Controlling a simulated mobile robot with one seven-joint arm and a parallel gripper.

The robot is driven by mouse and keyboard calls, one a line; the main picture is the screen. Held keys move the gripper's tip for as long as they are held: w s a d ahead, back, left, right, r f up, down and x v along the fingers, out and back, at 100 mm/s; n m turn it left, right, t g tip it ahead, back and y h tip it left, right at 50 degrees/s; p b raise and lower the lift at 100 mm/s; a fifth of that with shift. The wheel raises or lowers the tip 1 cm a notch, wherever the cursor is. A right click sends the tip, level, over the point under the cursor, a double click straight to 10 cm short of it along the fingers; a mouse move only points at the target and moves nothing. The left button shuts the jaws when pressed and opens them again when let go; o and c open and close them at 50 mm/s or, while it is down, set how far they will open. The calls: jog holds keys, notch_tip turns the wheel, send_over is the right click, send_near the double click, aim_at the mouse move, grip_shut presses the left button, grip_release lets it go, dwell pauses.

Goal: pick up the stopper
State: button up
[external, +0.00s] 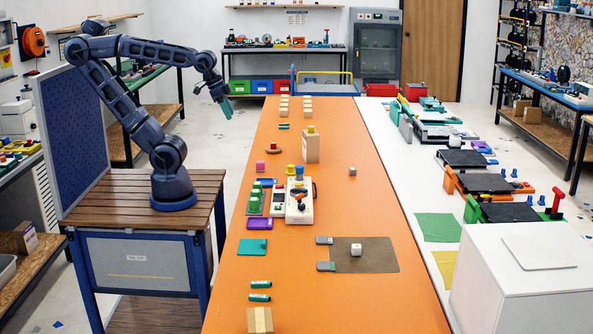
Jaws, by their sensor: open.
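My gripper (226,106) hangs over the gap to the left of the orange table, well above the floor, with teal fingertips pointing down. It is open and apart from everything on the table. I cannot tell for certain which small thing is the stopper. A brown round piece with a red knob (272,147) lies on the table's left side. A wooden block (311,148) with a small yellow and red piece (311,130) on top stands to its right.
Printers line the white counter at right. The table's far right part is clear.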

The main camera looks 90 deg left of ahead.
jog(key=w+a+f+n+g, duration=0.1)
jog(key=w+a+f+n, duration=0.1)
jog(key=w+a+n, duration=0.65)
jog(key=n+g, duration=0.3)
jog(key=n, duration=0.6)
send_over(291, 165)
jog(key=f, duration=3.1)
jog(key=shift+s+d+f, duration=0.15)
jog(key=shift+s, duration=0.05)
jog(key=shift+w+f, duration=0.15)
jog(key=shift+f, duration=2.65)
jog(key=shift+c, duration=0.3)
jog(key=c, duration=1)
